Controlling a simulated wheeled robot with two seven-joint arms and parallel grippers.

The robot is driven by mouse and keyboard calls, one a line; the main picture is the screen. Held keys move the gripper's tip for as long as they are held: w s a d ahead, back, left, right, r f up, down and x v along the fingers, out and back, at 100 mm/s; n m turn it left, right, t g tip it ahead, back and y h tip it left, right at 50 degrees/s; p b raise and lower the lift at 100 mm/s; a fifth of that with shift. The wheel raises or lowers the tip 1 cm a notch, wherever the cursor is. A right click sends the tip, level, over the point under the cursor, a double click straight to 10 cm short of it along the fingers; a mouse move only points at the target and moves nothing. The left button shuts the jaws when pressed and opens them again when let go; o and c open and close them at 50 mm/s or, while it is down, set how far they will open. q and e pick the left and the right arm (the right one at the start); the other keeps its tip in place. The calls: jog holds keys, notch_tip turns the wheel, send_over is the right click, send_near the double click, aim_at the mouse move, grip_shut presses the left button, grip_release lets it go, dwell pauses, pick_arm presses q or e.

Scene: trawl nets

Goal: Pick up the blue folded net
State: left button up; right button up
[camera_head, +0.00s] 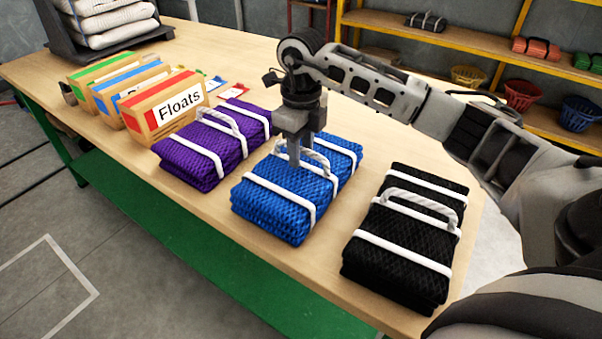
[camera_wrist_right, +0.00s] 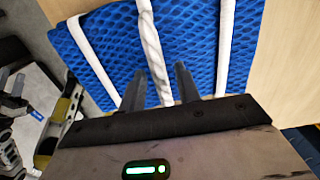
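The blue folded net (camera_head: 268,205) lies on the table between a purple and a black one. It has white straps and a white rope handle (camera_head: 321,158) on top. My right gripper (camera_head: 300,160) points down at the handle from above. In the right wrist view, its two fingers (camera_wrist_right: 159,88) stand apart, one on each side of the white rope handle (camera_wrist_right: 151,45), with narrow gaps beside the rope. The blue net (camera_wrist_right: 190,40) fills the area beyond the fingers. Whether the fingertips touch the net is hidden. My left gripper is not in view.
The purple folded net (camera_head: 190,160) lies to the left and the black folded net (camera_head: 400,240) to the right, both close by. Boxes, one labelled Floats (camera_head: 175,108), stand farther left on the table (camera_head: 130,165). Shelves with baskets (camera_head: 522,92) are behind.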

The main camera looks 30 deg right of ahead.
jog(key=shift+f, duration=0.3)
grip_shut()
dwell(1.1)
jog(key=shift+w+r, duration=0.1)
jog(key=shift+r, duration=0.05)
